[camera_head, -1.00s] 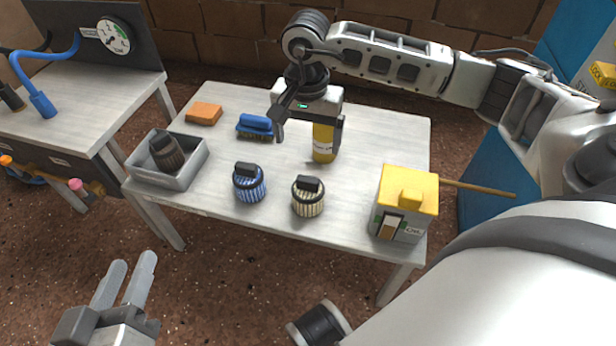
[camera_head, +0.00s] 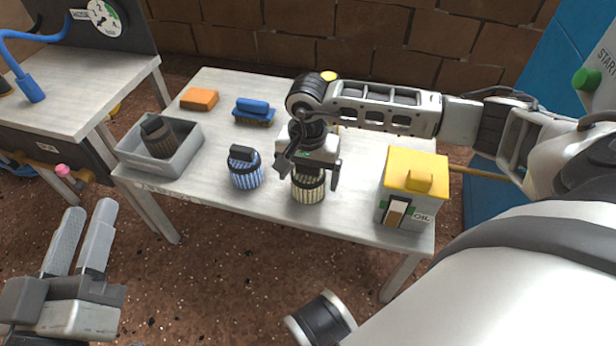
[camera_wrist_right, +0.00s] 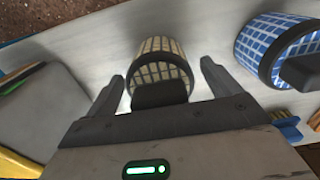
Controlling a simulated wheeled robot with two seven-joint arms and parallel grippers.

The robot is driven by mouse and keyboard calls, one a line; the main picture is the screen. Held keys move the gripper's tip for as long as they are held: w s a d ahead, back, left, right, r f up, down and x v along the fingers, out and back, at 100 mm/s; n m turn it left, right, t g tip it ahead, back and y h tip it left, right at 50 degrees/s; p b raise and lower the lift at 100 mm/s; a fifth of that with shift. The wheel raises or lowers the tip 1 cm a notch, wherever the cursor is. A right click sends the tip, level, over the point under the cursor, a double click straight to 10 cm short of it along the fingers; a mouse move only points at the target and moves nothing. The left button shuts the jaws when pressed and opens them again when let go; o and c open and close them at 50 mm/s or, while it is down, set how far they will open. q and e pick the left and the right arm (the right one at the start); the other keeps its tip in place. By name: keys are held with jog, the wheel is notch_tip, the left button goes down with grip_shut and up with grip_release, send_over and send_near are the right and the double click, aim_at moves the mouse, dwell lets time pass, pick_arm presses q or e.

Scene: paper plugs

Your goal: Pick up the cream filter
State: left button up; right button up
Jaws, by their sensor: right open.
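The cream filter (camera_head: 308,186), a ribbed cream cylinder with dark rims and a dark top handle, stands on the table near its front edge. In the right wrist view the cream filter (camera_wrist_right: 162,62) lies between and beyond the fingertips. My right gripper (camera_head: 306,172) is open above it, with one finger on either side of its upper part; its top is hidden in the head view. In the wrist view the right gripper (camera_wrist_right: 162,72) shows no clear contact with the filter. My left gripper (camera_head: 82,238) is over the floor at the lower left, fingers slightly apart and empty.
A blue filter (camera_head: 245,170) stands just left of the cream one. A grey bin (camera_head: 185,165) holds a dark filter (camera_head: 157,138). A yellow-topped box (camera_head: 410,190) stands to the right. A blue brush (camera_head: 254,110) and an orange block (camera_head: 199,98) lie farther back on the table (camera_head: 215,80).

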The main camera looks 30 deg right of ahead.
jog(key=shift+f, duration=0.15)
jog(key=c, duration=1.1)
